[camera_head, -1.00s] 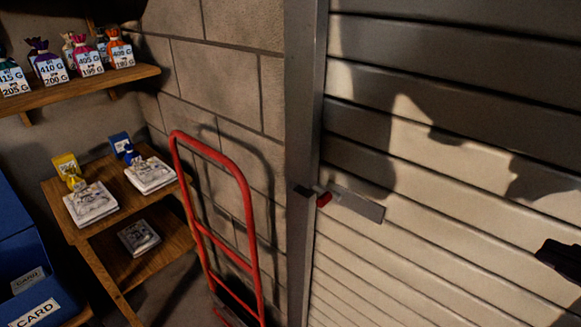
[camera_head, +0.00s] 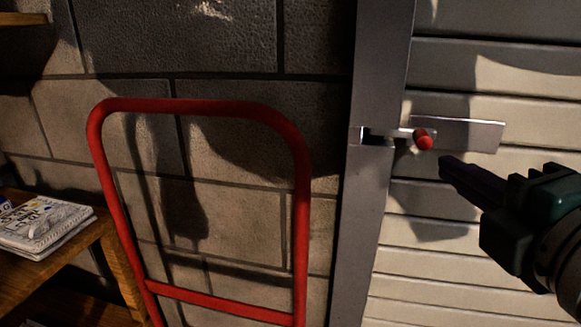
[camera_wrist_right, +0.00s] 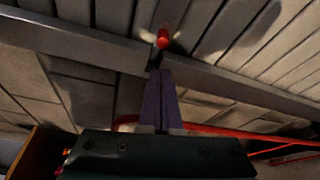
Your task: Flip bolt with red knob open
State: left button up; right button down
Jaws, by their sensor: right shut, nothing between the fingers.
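The bolt's red knob (camera_head: 423,139) sits at the left end of a grey metal plate (camera_head: 470,134) on the slatted shutter door. The bolt's bar (camera_head: 385,133) runs left from the knob to a dark slot in the grey door frame post (camera_head: 374,190). My right gripper (camera_head: 445,168) is just right of and below the knob in the head view, its fingers shut and empty. In the right wrist view the red knob (camera_wrist_right: 163,40) shows beyond the closed fingertips (camera_wrist_right: 160,74), apart from them in the picture. My left gripper is out of view.
A red hand truck (camera_head: 200,108) stands against the block wall, left of the door post. A wooden shelf (camera_head: 65,262) with papers (camera_head: 45,222) is at the lower left. The shutter around the bolt is clear.

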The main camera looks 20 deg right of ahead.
aim_at(423, 137)
jog(key=shift+d+f, duration=0.1)
dwell(0.3)
jog(key=x, duration=1)
jog(key=shift+b, duration=0.3)
jog(key=s+d, duration=0.1)
jog(key=d+p, duration=0.1)
jog(key=s+d+p, duration=0.1)
jog(key=d, duration=0.1)
jog(key=shift+s, duration=0.35)
jog(key=shift+d, duration=0.1)
